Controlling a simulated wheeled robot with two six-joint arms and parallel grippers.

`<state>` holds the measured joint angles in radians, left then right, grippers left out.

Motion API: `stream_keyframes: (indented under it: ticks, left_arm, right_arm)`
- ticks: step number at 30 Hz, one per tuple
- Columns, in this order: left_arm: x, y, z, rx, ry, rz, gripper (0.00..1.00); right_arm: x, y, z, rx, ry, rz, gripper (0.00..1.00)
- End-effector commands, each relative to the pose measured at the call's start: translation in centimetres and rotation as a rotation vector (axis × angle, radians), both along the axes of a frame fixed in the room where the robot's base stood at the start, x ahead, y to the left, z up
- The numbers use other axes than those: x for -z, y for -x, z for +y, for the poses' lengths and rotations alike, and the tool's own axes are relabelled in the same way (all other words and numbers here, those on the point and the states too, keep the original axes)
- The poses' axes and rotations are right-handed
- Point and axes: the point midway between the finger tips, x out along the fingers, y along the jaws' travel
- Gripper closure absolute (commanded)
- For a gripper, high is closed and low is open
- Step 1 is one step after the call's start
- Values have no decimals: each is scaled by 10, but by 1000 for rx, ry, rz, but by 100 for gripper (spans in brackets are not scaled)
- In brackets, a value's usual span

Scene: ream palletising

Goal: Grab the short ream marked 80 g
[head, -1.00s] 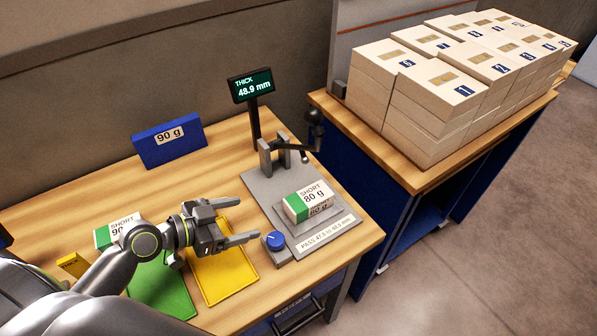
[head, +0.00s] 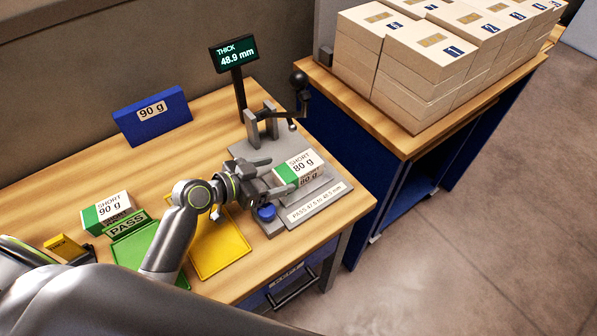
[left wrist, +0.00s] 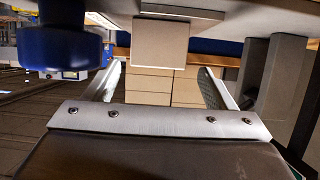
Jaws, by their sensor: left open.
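The short ream marked 80 g (head: 305,166) is white with a green left end. It lies on the grey thickness gauge plate (head: 325,205). My left gripper (head: 273,175) is open at the ream's green end, one finger towards the far side and one towards the near side. I cannot tell whether the fingers touch it. In the left wrist view both fingers (left wrist: 160,90) are spread, with a pale block (left wrist: 160,45) above the gap that I cannot identify. My right gripper is not in view.
A blue knob (head: 266,212) sits close by the gripper, as does the gauge's lever (head: 297,100). A display (head: 235,54) reads 48.9 mm. A short 90 g ream (head: 108,208), green PASS tray (head: 130,250) and yellow tray (head: 218,248) are left. Stacked boxes (head: 425,60) stand right.

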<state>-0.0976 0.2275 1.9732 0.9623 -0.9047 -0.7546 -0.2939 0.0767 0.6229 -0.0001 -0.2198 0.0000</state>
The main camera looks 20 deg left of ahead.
Motion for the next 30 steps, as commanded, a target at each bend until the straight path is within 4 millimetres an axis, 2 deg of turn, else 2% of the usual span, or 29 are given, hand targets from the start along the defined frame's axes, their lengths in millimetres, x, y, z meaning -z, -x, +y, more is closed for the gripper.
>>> stream_keyframes:
  ticks: [5,12,21,23,30]
  left_arm:
    - [6,-10,-9,1,2,0,22]
    - [20,-33,-30,0,1,-1,22]
    - [21,-37,-34,0,-1,0,22]
    - [21,-37,-34,-1,-2,0,27]
    - [21,-37,-34,-1,-1,1,58]
  right_arm:
    - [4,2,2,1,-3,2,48]
    - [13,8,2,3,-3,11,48]
    - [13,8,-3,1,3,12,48]
    - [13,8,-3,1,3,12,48]
    - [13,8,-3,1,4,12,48]
